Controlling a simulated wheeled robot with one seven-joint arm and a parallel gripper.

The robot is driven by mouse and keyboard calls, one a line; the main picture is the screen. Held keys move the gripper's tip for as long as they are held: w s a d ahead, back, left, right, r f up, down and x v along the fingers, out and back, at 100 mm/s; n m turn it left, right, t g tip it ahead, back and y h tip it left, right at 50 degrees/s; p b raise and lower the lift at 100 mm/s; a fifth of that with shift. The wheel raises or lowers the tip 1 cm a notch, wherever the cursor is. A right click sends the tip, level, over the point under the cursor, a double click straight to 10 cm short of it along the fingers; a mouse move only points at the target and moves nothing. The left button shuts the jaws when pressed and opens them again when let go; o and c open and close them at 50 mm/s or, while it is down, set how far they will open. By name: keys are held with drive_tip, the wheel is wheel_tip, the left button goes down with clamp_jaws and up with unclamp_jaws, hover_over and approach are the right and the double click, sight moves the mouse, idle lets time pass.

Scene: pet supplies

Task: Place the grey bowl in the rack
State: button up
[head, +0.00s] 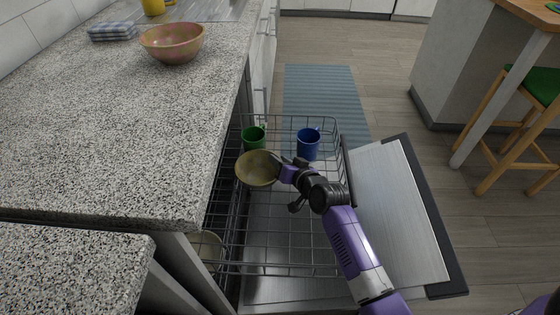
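A small olive-tan bowl (256,169) is in the head view, over the wire rack (290,240) of the open dishwasher. It looks more yellowish than grey. My gripper (282,173) is at the bowl's right rim and appears shut on it; the fingertips are small and partly hidden. The bowl's opening faces up and toward the camera. I cannot tell whether its underside touches the rack wires. No other bowl that looks grey is in view.
A green mug (253,138) and a blue mug (308,144) stand at the rack's far end. A pinkish-tan bowl (172,43) and folded cloth (112,31) sit on the speckled counter (110,120). The open dishwasher door (395,215) lies right; the rack's near part looks mostly clear.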

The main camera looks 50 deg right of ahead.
drive_tip(key=p+v, duration=0.2)
drive_tip(key=v, duration=1)
drive_tip(key=shift+n, duration=0.9)
drive_tip(key=s+a, duration=0.3)
drive_tip(key=a, duration=0.1)
drive_tip(key=s+a+f, duration=0.1)
drive_tip(key=s+a, duration=0.1)
drive_tip(key=shift+s+a, duration=0.2)
drive_tip(key=shift+s, duration=0.15)
drive_tip(key=s+a+r+n+t+y, duration=0.1)
drive_tip(key=s+a+r+n+y, duration=0.1)
drive_tip(key=s+a+r+n, duration=0.2)
drive_tip(key=s+a+r+n+y, duration=0.2)
drive_tip(key=s+a+r+n, duration=0.2)
drive_tip(key=s+a+r, duration=0.4)
drive_tip(key=s+a, duration=0.4)
drive_tip(key=s, duration=0.2)
drive_tip(key=shift+s+a+r+t, duration=0.2)
drive_tip(key=shift+s+r+t, duration=0.1)
drive_tip(key=shift+s+t, duration=0.1)
drive_tip(key=shift+p, duration=0.3)
